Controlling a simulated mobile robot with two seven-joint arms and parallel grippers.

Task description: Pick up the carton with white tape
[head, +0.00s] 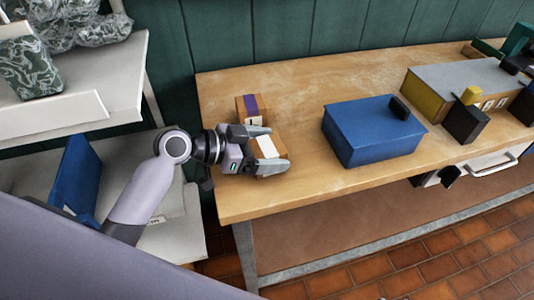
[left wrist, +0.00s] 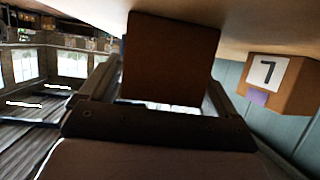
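The carton with white tape (head: 280,146) is a small brown box near the left end of the wooden table, with a white strip on top. My left gripper (head: 273,150) reaches in from the left, with one finger on each side of it. In the left wrist view the plain brown carton (left wrist: 170,60) stands between the two fingers, with narrow gaps seeming to show beside it, so the gripper looks open around it. Contact at the fingertips is hard to tell. My right gripper is not in view.
A brown carton with purple tape (head: 241,108) stands just behind; its label 7 shows in the left wrist view (left wrist: 282,85). A blue box (head: 365,140) stands to the right. Further right are a grey-topped yellow box (head: 425,97) and a dark block (head: 465,124). A shelf (head: 130,85) stands left.

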